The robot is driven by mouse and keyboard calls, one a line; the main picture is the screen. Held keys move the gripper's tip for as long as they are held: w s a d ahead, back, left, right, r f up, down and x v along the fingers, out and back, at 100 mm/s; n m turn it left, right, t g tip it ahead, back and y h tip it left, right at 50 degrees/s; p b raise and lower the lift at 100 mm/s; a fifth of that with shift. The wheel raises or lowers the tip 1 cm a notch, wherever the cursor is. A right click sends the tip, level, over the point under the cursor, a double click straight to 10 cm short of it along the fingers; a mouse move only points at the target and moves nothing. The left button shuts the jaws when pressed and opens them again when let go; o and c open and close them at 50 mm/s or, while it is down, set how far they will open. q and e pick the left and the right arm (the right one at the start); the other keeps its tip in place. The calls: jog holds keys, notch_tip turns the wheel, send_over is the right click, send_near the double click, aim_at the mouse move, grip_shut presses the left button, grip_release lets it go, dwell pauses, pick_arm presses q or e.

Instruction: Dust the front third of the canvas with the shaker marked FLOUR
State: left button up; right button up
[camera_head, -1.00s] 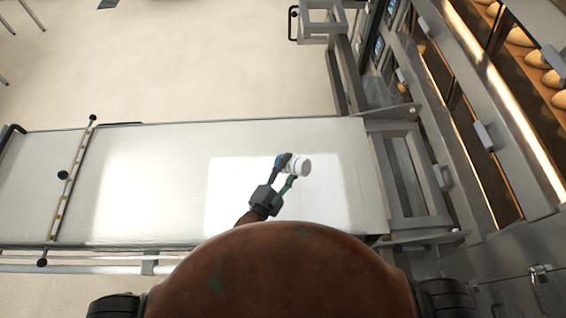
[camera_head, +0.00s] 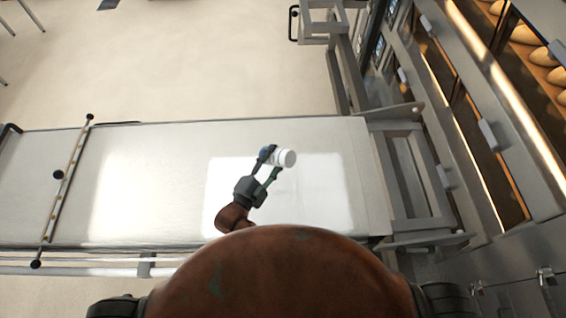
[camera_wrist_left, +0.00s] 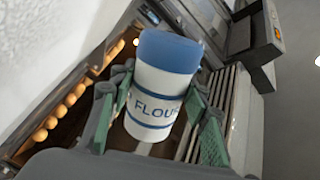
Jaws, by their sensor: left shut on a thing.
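My left gripper (camera_head: 268,168) is shut on a white shaker (camera_head: 283,158) and holds it over the pale canvas (camera_head: 130,190). In the left wrist view the shaker (camera_wrist_left: 160,90) has a blue top, blue bands and the marking FLOUR. The gripper's green fingers (camera_wrist_left: 155,115) press on its two sides. In the head view the shaker is tipped over, its pale round end facing right. I cannot see any flour falling or lying on the bright canvas. My right gripper is not in view.
Deck ovens with loaves (camera_head: 535,55) line the right side. A grey metal frame (camera_head: 415,180) stands between the canvas and the ovens. A bar with dark knobs (camera_head: 66,190) crosses the canvas at left. Open floor (camera_head: 200,60) lies beyond.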

aim_at(284, 154)
pick_arm(q)
jog(key=s+d, duration=0.1)
jog(key=s+d+p, duration=0.1)
jog(key=d, duration=0.2)
jog(key=shift+s+d, duration=0.15)
jog(key=shift+s, duration=0.25)
notch_tip(284, 154, up, 5)
jog(key=m+p, duration=0.4)
jog(key=m, duration=1.6)
jog(key=shift+f+p, duration=0.1)
jog(key=shift+p, duration=0.25)
jog(key=m, duration=0.2)
jog(key=a+r+m+p, duration=0.1)
jog(key=shift+w+r+m, duration=0.1)
jog(key=shift+w+m, duration=0.3)
jog(key=shift+a, duration=0.1)
